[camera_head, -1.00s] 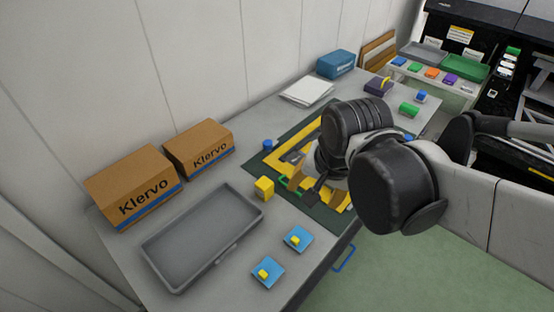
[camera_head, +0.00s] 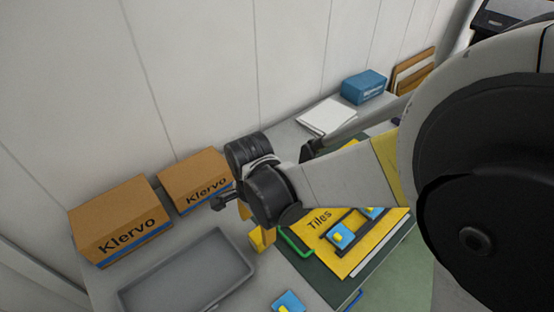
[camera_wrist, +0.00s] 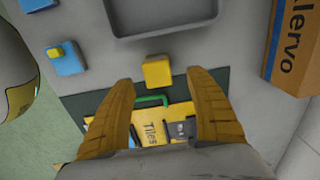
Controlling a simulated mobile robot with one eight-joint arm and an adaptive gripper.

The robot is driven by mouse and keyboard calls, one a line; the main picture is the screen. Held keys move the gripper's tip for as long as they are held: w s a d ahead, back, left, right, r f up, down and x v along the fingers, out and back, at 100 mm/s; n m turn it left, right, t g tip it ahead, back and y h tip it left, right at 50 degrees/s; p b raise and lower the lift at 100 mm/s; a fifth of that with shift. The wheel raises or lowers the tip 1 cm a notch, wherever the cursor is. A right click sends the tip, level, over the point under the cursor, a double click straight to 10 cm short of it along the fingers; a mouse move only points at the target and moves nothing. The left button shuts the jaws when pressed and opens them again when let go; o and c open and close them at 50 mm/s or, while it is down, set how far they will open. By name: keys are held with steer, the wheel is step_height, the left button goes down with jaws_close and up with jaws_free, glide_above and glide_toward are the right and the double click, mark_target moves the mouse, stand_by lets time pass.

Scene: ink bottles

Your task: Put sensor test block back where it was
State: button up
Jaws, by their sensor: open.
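A plain yellow block (camera_head: 262,239) stands on the grey table between the tray's corner and the yellow board marked "Tiles" (camera_head: 325,252). No label shows whether it is the sensor test block. In the wrist view the yellow block (camera_wrist: 158,71) appears between the fingertips, with grey table visible on both sides. My gripper (camera_wrist: 158,82) is open and empty, its tan fingers spread wide and pointing down. In the head view my gripper (camera_head: 246,215) is above and beside the block, partly hidden by my wrist. I cannot tell the height between them.
An empty grey tray (camera_head: 190,272) lies left of the block; it also shows in the wrist view (camera_wrist: 160,25). Two Klervo cartons (camera_head: 120,222) stand by the wall. A green handle (camera_head: 295,243) is close to the block. Blue tiles with yellow knobs (camera_head: 288,301) lie nearby.

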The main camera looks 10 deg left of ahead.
mark_target(259, 234)
step_height(259, 234, down, 5)
steer(key=shift+s+d+f+b, duration=0.1)
steer(key=shift+s+d+b, duration=0.05)
steer(key=shift+b, duration=1.1)
steer(key=c, duration=1.4)
